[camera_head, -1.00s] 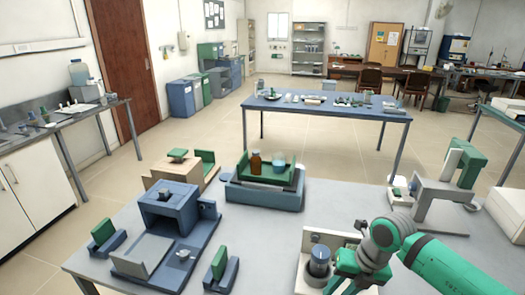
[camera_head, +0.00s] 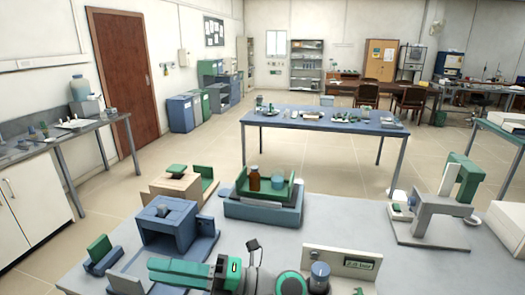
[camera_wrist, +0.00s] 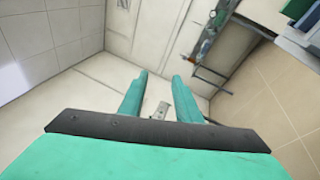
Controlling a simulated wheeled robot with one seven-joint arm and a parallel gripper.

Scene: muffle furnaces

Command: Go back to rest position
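My gripper shows in the wrist view (camera_wrist: 159,76). Its two teal fingers stand apart with nothing between them, so it is open and empty. Pale wall and floor surfaces lie beyond the fingertips. In the head view my green arm lies low across the bottom of the picture, in front of the near table (camera_head: 340,222). I cannot make out the fingers there.
A blue stand (camera_head: 262,213) carries a green tray with a brown bottle (camera_head: 254,179) and a blue cup (camera_head: 278,183). A grey-green press-like device (camera_head: 447,205) stands at the right. A blue-topped table (camera_head: 330,119) stands farther back. Open floor lies between the tables.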

